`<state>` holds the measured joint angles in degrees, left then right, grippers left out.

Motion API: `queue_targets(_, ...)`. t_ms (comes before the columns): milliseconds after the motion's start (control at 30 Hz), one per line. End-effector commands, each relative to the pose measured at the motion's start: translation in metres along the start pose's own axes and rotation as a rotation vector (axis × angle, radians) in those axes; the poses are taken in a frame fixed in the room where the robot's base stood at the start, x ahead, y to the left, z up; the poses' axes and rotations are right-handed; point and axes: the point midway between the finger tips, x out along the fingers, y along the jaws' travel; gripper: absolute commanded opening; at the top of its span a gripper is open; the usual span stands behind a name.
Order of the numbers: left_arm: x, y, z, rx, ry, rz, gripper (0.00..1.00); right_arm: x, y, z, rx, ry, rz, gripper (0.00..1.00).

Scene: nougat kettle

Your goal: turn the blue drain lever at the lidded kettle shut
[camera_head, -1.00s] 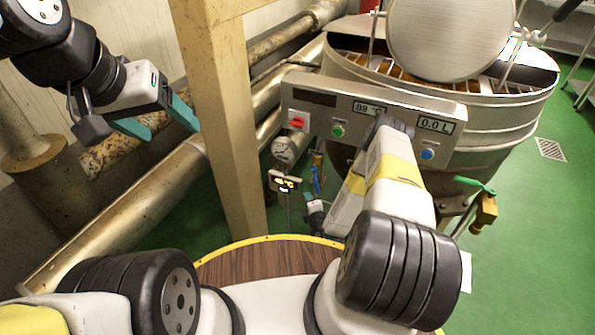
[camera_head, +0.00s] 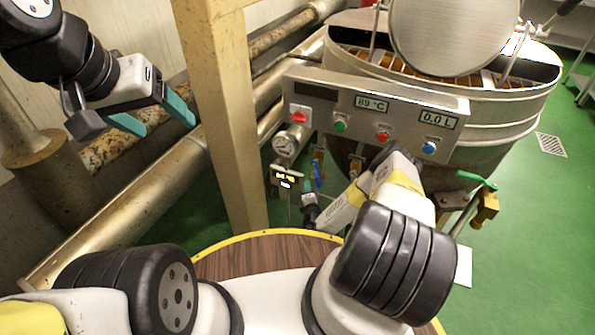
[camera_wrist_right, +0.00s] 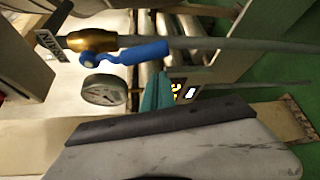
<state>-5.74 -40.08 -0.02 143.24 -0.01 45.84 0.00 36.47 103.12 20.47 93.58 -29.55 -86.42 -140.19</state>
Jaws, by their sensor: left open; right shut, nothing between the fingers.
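The blue drain lever (camera_head: 316,174) hangs below the control panel of the lidded kettle (camera_head: 480,125). In the right wrist view the lever (camera_wrist_right: 135,52) joins a brass valve (camera_wrist_right: 95,40) and lies roughly along its pipe. A partly cut-off tag sits at the valve's left. My right gripper (camera_head: 308,208) is shut and empty, below the lever in the head view. In the wrist view its teal fingertips (camera_wrist_right: 155,92) appear just below the lever, with a visible gap. My left gripper (camera_head: 158,116) is open and empty at upper left, far from the valve.
A round gauge (camera_head: 286,144) and a small lit display (camera_head: 286,179) are close to the lever. A beige post (camera_head: 225,110) stands to the left. A green lever (camera_head: 474,179) is on another brass valve at right. Open green floor lies right.

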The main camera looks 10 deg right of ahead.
Motion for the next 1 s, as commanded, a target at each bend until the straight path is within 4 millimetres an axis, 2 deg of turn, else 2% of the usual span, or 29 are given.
queue_targets(100,0.000,0.000,0.000,0.000,0.001,0.000,0.71,-0.005,0.000,0.014,0.001,0.000,-0.001,0.00)
queue_targets(233,0.000,0.000,0.000,0.000,0.000,0.000,0.71,-0.007,0.001,0.020,0.001,0.001,0.001,0.00)
queue_targets(1000,0.000,0.000,0.000,0.000,0.000,0.000,0.71,-0.011,0.001,0.025,-0.049,0.003,-0.026,0.00)
